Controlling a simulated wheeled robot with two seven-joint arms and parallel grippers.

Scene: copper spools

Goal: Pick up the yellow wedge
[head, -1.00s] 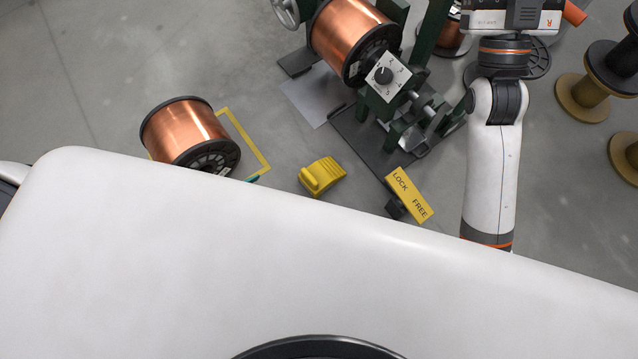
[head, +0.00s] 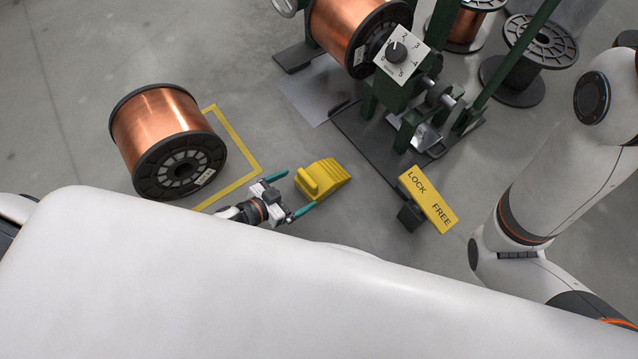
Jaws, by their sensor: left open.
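The yellow wedge (head: 326,178) lies on the grey floor in the middle of the head view. It has a ribbed slope on its right and a raised grip at its left end. My left gripper (head: 300,188) is open, its two teal fingers pointing right toward the wedge. In the picture the fingertips are at either side of the wedge's left end; I cannot tell their height or whether they touch it. My right gripper is out of view; only its arm shows at the right.
A copper spool (head: 165,140) lies left, beside a yellow floor outline (head: 238,142). A green stand (head: 392,95) with a dial holds another spool (head: 350,30). A yellow LOCK/FREE plate (head: 428,200) is right of the wedge. More spools (head: 538,45) stand at upper right. My white body covers the foreground.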

